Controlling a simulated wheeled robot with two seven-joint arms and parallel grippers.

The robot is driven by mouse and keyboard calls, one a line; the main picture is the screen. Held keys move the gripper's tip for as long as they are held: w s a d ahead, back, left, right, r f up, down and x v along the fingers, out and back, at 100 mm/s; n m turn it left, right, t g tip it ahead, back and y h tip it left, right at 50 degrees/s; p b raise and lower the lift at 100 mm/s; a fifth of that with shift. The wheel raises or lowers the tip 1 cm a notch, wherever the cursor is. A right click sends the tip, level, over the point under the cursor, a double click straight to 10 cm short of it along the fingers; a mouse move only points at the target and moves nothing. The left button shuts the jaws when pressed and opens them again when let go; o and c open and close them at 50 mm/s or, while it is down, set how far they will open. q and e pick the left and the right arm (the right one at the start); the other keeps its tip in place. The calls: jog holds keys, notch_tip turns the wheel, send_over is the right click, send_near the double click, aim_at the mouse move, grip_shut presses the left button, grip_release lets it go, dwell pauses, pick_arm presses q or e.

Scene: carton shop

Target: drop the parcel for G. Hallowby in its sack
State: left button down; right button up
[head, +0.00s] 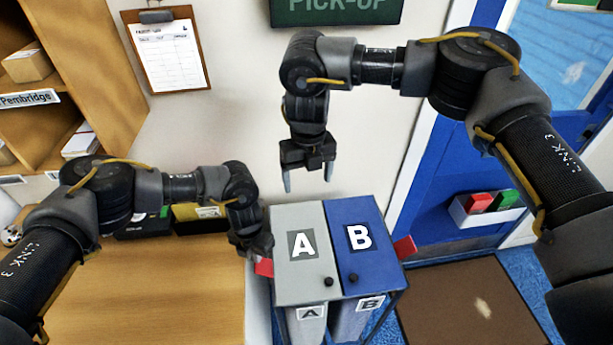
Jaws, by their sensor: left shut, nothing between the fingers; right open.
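Two sack holders stand side by side, grey A (292,278) and blue B (362,275). Both have flat closed lids with black knobs, and lettered sacks show below at the front. No parcel marked G. Hallowby can be made out. A clipboard (166,55) with a list hangs on the wall; its writing is too small to read. My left gripper (258,247) is shut and empty at the left side of A, by a red tab (264,267); whether it touches is unclear. My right gripper (308,182) is open and empty above the back of the lids.
A wooden shelf (110,50) at upper left holds a cardboard box (28,64) and a Pembridge label (30,99). A wooden counter (150,290) is mostly clear, with dark and yellow bins (200,215) behind. A blue door (425,190), wall tray (485,207) and brown mat (465,305) are right.

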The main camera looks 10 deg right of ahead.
pick_arm(q)
jog(key=shift+d+r, duration=0.1)
jog(key=shift+r, duration=0.95)
jog(key=shift+r, duration=0.1)
jog(key=shift+r, duration=0.3)
notch_tip(320, 180, up, 10)
jog(key=b, duration=0.4)
